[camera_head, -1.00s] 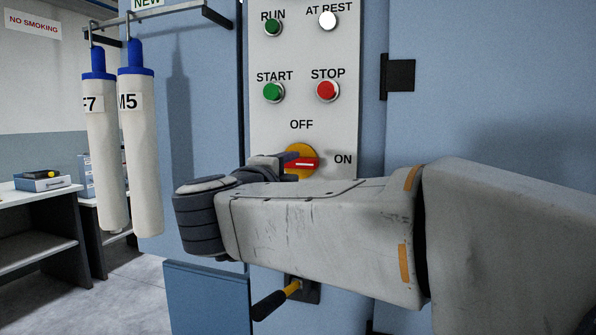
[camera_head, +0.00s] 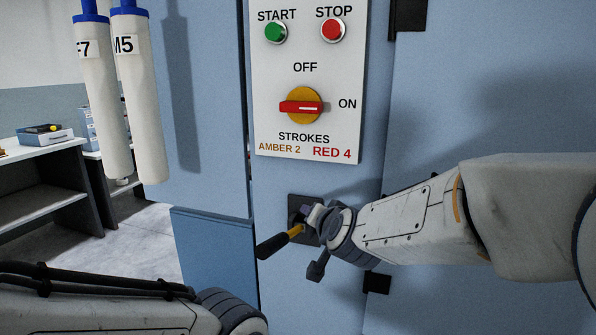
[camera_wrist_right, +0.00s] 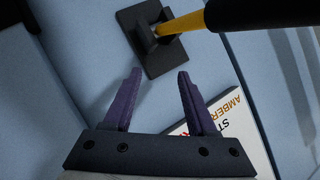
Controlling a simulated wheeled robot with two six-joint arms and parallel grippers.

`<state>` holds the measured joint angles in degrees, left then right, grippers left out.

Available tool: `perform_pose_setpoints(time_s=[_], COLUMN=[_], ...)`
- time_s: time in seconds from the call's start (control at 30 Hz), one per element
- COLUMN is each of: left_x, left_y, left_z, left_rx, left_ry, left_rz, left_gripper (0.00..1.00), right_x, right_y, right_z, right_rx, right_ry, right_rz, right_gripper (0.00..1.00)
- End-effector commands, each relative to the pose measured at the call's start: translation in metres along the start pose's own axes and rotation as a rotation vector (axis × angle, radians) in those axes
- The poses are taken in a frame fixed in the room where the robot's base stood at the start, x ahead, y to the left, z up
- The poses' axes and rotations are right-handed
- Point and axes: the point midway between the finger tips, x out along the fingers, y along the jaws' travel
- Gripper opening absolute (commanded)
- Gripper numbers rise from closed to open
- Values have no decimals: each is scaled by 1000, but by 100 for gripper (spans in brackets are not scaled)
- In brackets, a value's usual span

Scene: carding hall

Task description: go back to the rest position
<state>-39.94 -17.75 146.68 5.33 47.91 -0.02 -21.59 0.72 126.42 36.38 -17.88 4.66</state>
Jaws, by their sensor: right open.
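My right gripper (camera_head: 316,222) is in front of the blue machine, low under the switch panel and beside the lever mount. In the right wrist view its two purple fingers (camera_wrist_right: 160,75) are apart with nothing between them. The lever (camera_head: 276,242) has a black grip and a yellow shaft and points down to the left. In the right wrist view its black grip (camera_wrist_right: 262,12) and square mount (camera_wrist_right: 152,60) lie beyond the fingertips, apart from them as far as I can tell. My left arm shows at the bottom left; its gripper is not visible.
The white panel (camera_head: 270,142) carries the green START (camera_head: 275,32) and red STOP (camera_head: 332,30) buttons and a rotary switch (camera_head: 301,107) with its red handle level, toward ON. Two white cylinders (camera_head: 137,100) hang at the left. A bench (camera_head: 40,150) stands behind them.

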Motion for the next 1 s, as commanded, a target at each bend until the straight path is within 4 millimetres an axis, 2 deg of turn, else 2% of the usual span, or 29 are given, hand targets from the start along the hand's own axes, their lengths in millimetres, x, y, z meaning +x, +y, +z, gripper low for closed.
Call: perform_pose_setpoints(time_s=[0.03,0.1,0.2,0.3,0.5,0.8,1.0], left_x=[0,0,0,0,0,0,0], left_y=[0,0,0,0,0,0,0], left_z=[0,0,0,0,0,0,0], left_rx=[0,0,0,0,0,0,0], left_ry=[0,0,0,0,0,0,0], left_rz=[0,0,0,0,0,0,0], left_gripper=[0,0,0,0,0,0,0], right_x=[-2,-10,-27,-45,-79,-132,-142], right_y=[36,77,122,154,201,253,210], right_z=[21,50,82,104,135,168,183], right_rx=[-70,-157,-241,-294,-364,-429,-520], right_ry=[-95,-227,-378,-491,-667,-890,-943], right_rz=[59,123,194,244,322,415,327], right_gripper=[57,57,57,57,57,57,57])
